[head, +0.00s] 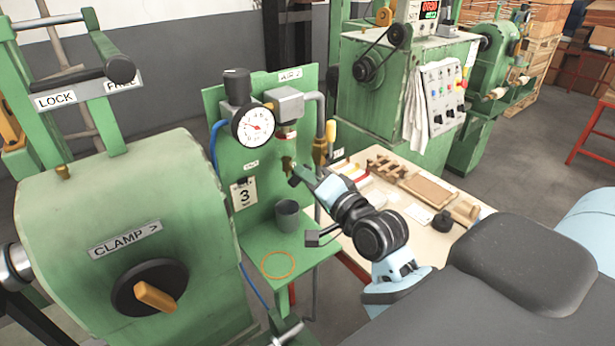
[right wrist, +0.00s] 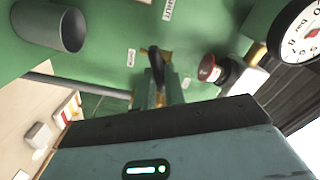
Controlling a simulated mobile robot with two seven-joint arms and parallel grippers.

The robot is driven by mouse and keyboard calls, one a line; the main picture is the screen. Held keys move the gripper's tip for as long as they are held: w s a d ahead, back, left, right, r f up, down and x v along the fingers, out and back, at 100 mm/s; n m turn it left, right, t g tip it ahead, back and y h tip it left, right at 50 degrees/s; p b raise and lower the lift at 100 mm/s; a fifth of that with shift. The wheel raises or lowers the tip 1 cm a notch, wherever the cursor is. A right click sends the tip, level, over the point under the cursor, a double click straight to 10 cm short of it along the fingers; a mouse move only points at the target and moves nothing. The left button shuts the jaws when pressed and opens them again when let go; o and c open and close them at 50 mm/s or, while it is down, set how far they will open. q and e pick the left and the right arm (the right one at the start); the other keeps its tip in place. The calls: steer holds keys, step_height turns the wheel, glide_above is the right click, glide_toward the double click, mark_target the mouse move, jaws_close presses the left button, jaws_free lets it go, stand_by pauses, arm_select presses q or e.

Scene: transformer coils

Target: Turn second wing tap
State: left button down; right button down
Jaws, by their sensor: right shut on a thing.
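A small brass tap (head: 287,162) sits on the green upright panel (head: 225,125), below the pressure gauge. My right gripper (head: 295,177) reaches in from the right and is shut on this tap; its fingers hide part of it. In the right wrist view, the dark handle (right wrist: 156,60) of the tap lies between the fingertips, with brass showing beside it. Another brass fitting (head: 320,150) with a yellow handle stands on the pipe to the right. I cannot tell the handle's exact angle. My left gripper is not in view.
A dial gauge (head: 254,127) and a grey box (head: 286,104) are above the tap. A grey cup (head: 287,215) stands on the green shelf (head: 310,256) below, near an orange ring (head: 278,265). A table (head: 385,232) with wooden parts is to the right.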

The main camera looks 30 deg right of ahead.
steer(key=m, duration=0.5)
steer(key=shift+f+m, duration=0.2)
steer(key=shift+m, duration=0.1)
stand_by(0.4)
steer(key=c, duration=1.5)
jaws_free()
steer(key=shift+o, duration=0.2)
steer(key=s, duration=0.7)
steer(key=shift+s+d+b, duration=0.3)
steer(key=shift+s+b, duration=0.05)
steer(key=shift+s, duration=0.05)
